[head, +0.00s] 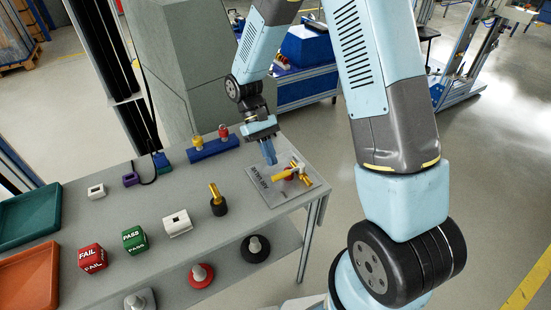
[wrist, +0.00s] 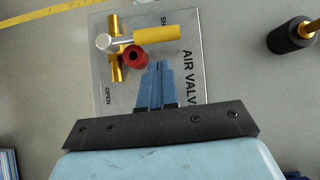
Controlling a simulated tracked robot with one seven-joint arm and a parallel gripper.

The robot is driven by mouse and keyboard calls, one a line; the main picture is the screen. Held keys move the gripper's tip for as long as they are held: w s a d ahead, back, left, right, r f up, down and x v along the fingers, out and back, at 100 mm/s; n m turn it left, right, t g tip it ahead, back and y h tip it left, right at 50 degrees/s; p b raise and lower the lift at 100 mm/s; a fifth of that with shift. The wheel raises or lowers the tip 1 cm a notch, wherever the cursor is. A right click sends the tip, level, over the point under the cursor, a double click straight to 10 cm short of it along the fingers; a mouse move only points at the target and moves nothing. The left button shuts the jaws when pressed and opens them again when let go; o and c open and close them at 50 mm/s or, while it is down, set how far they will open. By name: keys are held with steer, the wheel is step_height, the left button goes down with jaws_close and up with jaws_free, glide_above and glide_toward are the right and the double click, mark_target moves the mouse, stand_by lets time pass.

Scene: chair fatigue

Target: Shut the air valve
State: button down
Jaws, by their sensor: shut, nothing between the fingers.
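The air valve sits on a grey plate (wrist: 190,85) marked AIR VALVE. Its brass body (wrist: 116,68) runs up and down in the wrist view. Its lever with a yellow grip (wrist: 158,39) points right, crosswise to the body, and covers part of a label starting "SH". The OPEN label is at the plate's lower left. A red round piece (wrist: 135,58) sits just below the lever. My gripper (wrist: 160,64) is shut and empty, its blue fingertips below the yellow grip and right of the red piece; contact cannot be told. In the head view, my gripper (head: 272,161) is beside the yellow lever (head: 285,173).
The plate lies at the table's right end. A black-based brass-topped piece (head: 218,205) stands to its left in the head view. A blue block with yellow and red knobs (head: 213,148) is behind. Dice, a white box and trays lie farther left.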

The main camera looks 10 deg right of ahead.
steer(key=w, duration=0.1)
steer(key=w+r, duration=0.1)
steer(key=w+a, duration=0.1)
steer(key=shift+r, duration=0.2)
steer(key=v, duration=0.8)
steer(key=shift+r, duration=0.15)
steer(key=shift+d, duration=0.15)
steer(key=s+d+r+m+t+y, duration=0.1)
steer(key=s+d+r+t, duration=0.2)
steer(key=d+r, duration=0.35)
steer(key=s+d+r+m+t+y, duration=0.15)
steer(key=s+d+r, duration=0.25)
steer(key=r, duration=0.5)
steer(key=s+d+r+m+t, duration=0.1)
steer(key=s+d+r+t, duration=0.2)
steer(key=s, duration=0.4)
steer(key=s+d+r+m+t, duration=0.1)
steer(key=s+d+r+t, duration=0.2)
steer(key=s+d+t, duration=0.2)
steer(key=shift+s+d+r+y, duration=0.2)
steer(key=shift+s+d+y, duration=0.25)
steer(key=shift+s, duration=0.6)
steer(key=shift+m, duration=0.25)
